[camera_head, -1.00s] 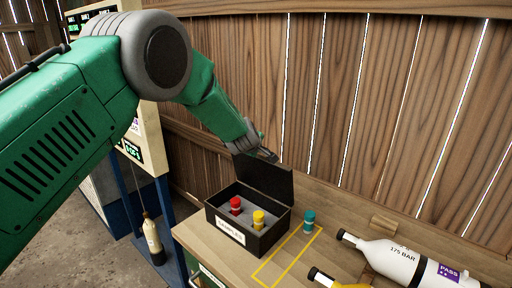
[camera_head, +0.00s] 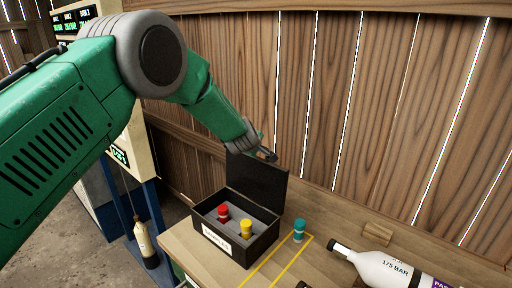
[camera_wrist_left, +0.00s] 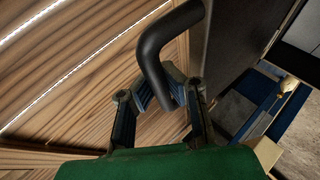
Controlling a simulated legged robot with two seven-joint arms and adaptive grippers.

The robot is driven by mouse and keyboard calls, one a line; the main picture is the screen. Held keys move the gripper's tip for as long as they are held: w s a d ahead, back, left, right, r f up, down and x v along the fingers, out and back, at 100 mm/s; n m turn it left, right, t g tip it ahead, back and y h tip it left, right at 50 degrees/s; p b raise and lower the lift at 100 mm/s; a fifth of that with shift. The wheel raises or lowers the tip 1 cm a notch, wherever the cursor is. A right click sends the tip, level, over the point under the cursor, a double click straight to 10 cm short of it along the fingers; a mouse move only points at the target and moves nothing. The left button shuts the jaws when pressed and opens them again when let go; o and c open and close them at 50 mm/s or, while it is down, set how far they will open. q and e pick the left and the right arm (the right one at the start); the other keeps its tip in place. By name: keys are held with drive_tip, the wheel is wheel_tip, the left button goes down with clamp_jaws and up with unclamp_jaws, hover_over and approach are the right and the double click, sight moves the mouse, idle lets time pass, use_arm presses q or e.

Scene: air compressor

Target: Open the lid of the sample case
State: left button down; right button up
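The black sample case (camera_head: 234,244) stands on the workbench with its lid (camera_head: 256,180) raised, roughly upright and leaning slightly back. A red-capped vial (camera_head: 223,212) and a yellow-capped vial (camera_head: 246,230) stand in the grey insert. My left gripper (camera_head: 267,155) is at the top edge of the lid; whether it touches the lid is unclear. My right gripper is out of view.
A teal-capped vial (camera_head: 299,230) stands right of the case, by a yellow outline on the workbench (camera_head: 190,243). A white cylinder (camera_head: 380,268) lies at the right. A wooden block (camera_head: 378,232) sits near the plank wall (camera_head: 330,90).

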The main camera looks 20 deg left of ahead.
use_arm(q)
drive_tip(key=shift+d+r, duration=0.15)
drive_tip(key=shift+d, duration=0.05)
drive_tip(key=c, duration=1.6)
unclamp_jaws()
drive_tip(key=shift+c, duration=0.2)
drive_tip(key=shift+o, duration=0.3)
drive_tip(key=shift+s+d, duration=0.1)
drive_tip(key=shift+d, duration=0.1)
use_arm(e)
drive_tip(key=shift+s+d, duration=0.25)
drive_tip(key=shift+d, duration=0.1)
use_arm(q)
drive_tip(key=shift+s+a+r, duration=0.1)
drive_tip(key=shift+s+r, duration=0.25)
drive_tip(key=shift+s, duration=0.05)
drive_tip(key=v, duration=1.1)
drive_tip(key=shift+d, duration=0.35)
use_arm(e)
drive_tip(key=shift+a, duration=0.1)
use_arm(q)
drive_tip(key=shift+a+f, duration=0.1)
drive_tip(key=shift+a, duration=0.15)
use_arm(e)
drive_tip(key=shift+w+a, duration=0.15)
